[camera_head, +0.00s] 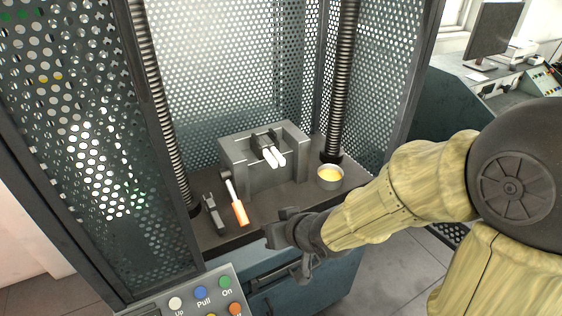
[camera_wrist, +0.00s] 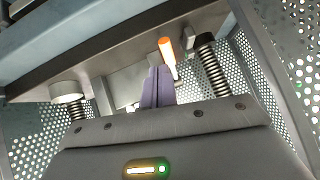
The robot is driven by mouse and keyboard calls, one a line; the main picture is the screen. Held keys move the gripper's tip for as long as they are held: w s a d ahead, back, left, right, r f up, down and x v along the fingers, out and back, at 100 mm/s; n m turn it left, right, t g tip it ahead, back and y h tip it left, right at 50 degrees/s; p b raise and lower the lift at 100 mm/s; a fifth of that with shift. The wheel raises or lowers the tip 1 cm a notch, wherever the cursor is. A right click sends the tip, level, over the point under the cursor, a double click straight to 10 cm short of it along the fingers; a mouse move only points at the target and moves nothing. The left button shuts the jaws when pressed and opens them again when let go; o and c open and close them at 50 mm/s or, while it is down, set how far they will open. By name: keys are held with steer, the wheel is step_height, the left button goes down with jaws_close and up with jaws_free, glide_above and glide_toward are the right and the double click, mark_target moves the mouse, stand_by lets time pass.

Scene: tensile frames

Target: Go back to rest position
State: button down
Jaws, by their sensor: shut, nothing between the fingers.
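My gripper (camera_head: 290,226) is at the end of my arm, in front of the machine's base ledge. It is shut and empty. In the wrist view the gripper's fingers (camera_wrist: 156,88) are together, pointing toward the machine. The tensile machine's grey fixture block (camera_head: 262,165) stands on the ledge, with a dark clamp and white rods on its top. The arm reaches in from the right of the head view.
An orange-handled tool (camera_head: 239,212) and a dark tool (camera_head: 214,215) lie left of the gripper on the ledge. A round tin (camera_head: 329,177) with yellow content stands at the right. Perforated panels (camera_head: 240,50) and screw columns (camera_head: 341,80) enclose the ledge. A button panel (camera_head: 205,297) is below.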

steer(key=shift+d, duration=0.1)
steer(key=s+d+r+m+g+h+p, duration=0.2)
steer(key=d+p, duration=0.3)
steer(key=d, duration=0.4)
steer(key=s+d+r+m+g+h+p, duration=0.2)
steer(key=s+d+r+m+h+p, duration=0.1)
steer(key=d, duration=0.7)
steer(key=shift+s+r+g+h+p, duration=0.3)
steer(key=shift+s+r+h+p, duration=0.4)
steer(key=shift+s+p, duration=0.2)
